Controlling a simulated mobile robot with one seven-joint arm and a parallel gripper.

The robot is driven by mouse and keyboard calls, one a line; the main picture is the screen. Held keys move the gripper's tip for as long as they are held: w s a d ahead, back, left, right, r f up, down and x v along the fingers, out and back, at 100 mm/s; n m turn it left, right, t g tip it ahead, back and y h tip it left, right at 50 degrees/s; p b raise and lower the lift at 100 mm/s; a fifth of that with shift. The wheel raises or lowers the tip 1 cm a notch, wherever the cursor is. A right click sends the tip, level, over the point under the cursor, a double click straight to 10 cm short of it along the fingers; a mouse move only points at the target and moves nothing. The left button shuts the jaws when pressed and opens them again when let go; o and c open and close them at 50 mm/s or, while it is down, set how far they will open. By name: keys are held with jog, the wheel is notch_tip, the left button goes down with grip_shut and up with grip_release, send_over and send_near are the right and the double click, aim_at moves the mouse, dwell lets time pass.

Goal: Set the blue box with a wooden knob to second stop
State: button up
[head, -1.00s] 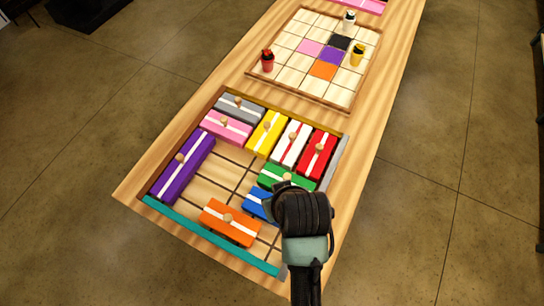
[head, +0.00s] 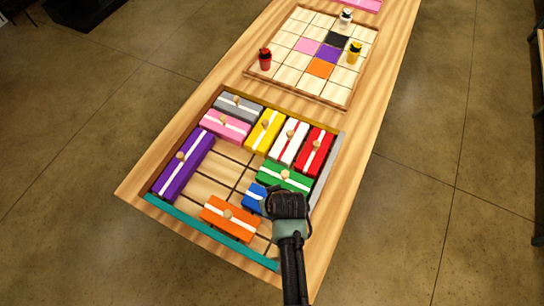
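The blue box (head: 254,197) lies in the framed wooden tray (head: 222,234), at the right of its lower half. Only its left part shows, with a bit of white stripe; its wooden knob is hidden behind my gripper (head: 284,203). My gripper is over the right part of the blue box, seen from behind and above. Its fingers are hidden, so I cannot tell whether it is open, shut or touching the knob.
A green box (head: 285,177) lies just above the blue one, and an orange box (head: 230,218) lies below left. A purple box (head: 185,163) stands along the left wall. Bare tray floor (head: 212,184) lies left of the blue box. A second board (head: 293,72) with small figures is farther back.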

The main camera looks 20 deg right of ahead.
jog(key=shift+w+f, duration=0.2)
jog(key=shift+f, duration=0.2)
grip_shut()
dwell(1.3)
